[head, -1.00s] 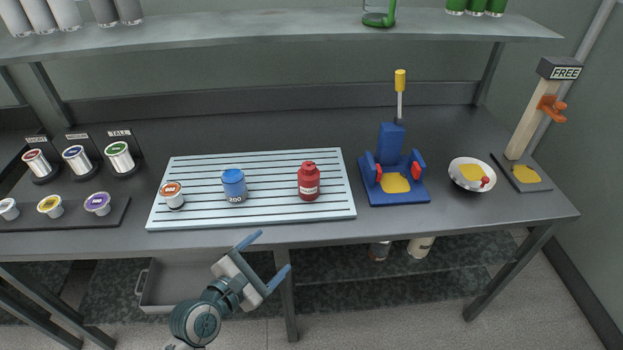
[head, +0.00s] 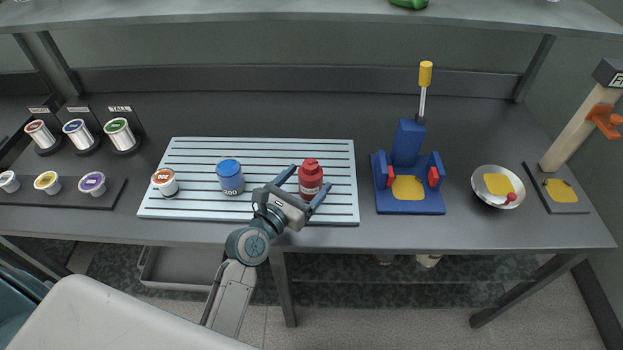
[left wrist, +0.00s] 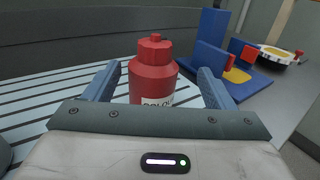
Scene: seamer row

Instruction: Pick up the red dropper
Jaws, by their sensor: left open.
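The red dropper (head: 310,176) is a small red bottle with a white label, standing upright on the slatted light-blue rack (head: 270,150). My left gripper (head: 306,188) is open, with one finger on each side of the dropper. In the left wrist view the dropper (left wrist: 153,75) stands between the two blue fingers (left wrist: 160,88), with gaps showing on both sides. Its lower part is hidden behind the gripper body there. My right gripper is not in view.
A blue jar (head: 231,178) and a white cup with an orange lid (head: 165,182) stand on the same rack to the left. A blue fixture (head: 408,180) with a yellow-handled tool is to the right, then a bowl (head: 480,196). Bare bench lies behind the rack.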

